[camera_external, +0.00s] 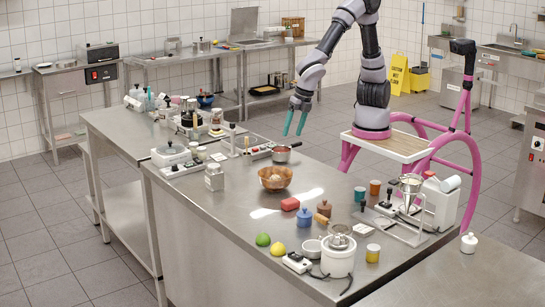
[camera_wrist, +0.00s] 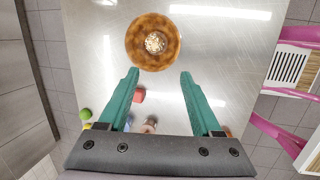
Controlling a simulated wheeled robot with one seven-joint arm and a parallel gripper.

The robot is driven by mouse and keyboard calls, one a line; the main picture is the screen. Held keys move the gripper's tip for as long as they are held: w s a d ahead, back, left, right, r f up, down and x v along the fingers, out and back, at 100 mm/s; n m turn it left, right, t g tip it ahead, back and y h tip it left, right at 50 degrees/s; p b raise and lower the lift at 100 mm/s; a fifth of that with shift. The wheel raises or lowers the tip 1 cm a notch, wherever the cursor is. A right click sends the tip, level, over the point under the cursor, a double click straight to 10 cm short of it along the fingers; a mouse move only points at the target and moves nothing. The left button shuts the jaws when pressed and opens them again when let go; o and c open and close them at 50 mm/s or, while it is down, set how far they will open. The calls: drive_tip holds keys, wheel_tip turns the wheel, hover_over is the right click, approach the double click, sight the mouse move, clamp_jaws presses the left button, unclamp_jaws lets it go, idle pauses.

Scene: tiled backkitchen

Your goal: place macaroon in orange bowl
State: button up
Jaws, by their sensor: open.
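The orange-brown bowl (camera_external: 264,183) stands upright on the steel counter, and it also shows at the top of the wrist view (camera_wrist: 134,42). A small pale, lumpy round piece, which looks like the macaroon (camera_wrist: 155,42), lies inside near the bowl's middle. It is small in the outside view (camera_external: 276,177). My gripper (camera_external: 293,132) has teal fingers and hangs above the counter, up and to the right of the bowl in the outside view. In the wrist view my gripper (camera_wrist: 159,75) is open, with nothing between its fingers, and the bowl lies beyond the fingertips.
A red block (camera_external: 290,204), a blue pot (camera_external: 305,216), a lime (camera_external: 262,239) and a lemon (camera_external: 278,249) stand nearer the counter's front.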

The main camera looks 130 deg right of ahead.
drive_tip(key=s+r+m+t+y, duration=0.4)
drive_tip(key=s+r+m+t, duration=0.1)
drive_tip(key=s+r+m, duration=1.4)
drive_tip(key=s+m, duration=0.2)
drive_tip(key=s, duration=0.2)
drive_tip(key=shift+s+a+r+m, duration=0.15)
drive_tip(key=shift+s+a+m, duration=0.15)
drive_tip(key=shift+a, duration=0.1)
